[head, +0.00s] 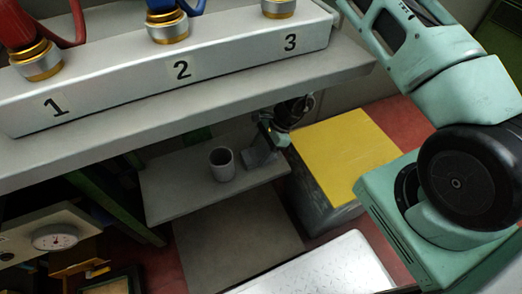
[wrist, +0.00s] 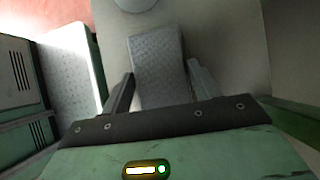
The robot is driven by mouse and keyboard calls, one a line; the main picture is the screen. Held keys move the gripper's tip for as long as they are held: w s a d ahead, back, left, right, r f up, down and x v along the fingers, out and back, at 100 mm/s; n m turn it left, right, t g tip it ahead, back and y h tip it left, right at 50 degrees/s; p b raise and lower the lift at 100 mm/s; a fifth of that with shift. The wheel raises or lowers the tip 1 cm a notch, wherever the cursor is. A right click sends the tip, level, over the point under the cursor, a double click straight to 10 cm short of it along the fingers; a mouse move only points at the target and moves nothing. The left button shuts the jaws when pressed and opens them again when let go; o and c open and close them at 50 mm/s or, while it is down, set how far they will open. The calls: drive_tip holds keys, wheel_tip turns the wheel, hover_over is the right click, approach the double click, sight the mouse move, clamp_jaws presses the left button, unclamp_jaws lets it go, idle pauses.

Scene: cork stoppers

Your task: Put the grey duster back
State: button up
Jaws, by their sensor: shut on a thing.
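The grey duster (head: 261,158) is a plain grey block at the right part of the low grey shelf (head: 175,205). My gripper (head: 271,137) comes down on it from above. In the wrist view the duster (wrist: 157,65) lies between the two dark fingers of my gripper (wrist: 160,74), which are shut on its sides. I cannot tell whether the duster rests on the shelf or is held just above it. Its lower side is hidden.
A grey cup (head: 222,165) stands left of the duster. A yellow-topped block (head: 345,150) is to the right. Above is a ledge with a numbered rack (head: 200,65). A white tread plate (head: 325,270) lies in front. The shelf's left part is clear.

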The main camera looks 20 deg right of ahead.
drive_tip(key=shift+f, duration=0.1)
drive_tip(key=o, duration=0.9)
drive_tip(key=shift+o, duration=0.2)
drive_tip(key=shift+r, duration=0.4)
drive_tip(key=p+v, duration=0.3)
drive_tip(key=v, duration=0.8)
drive_tip(key=shift+d+r, duration=0.2)
drive_tip(key=shift+d, duration=0.1)
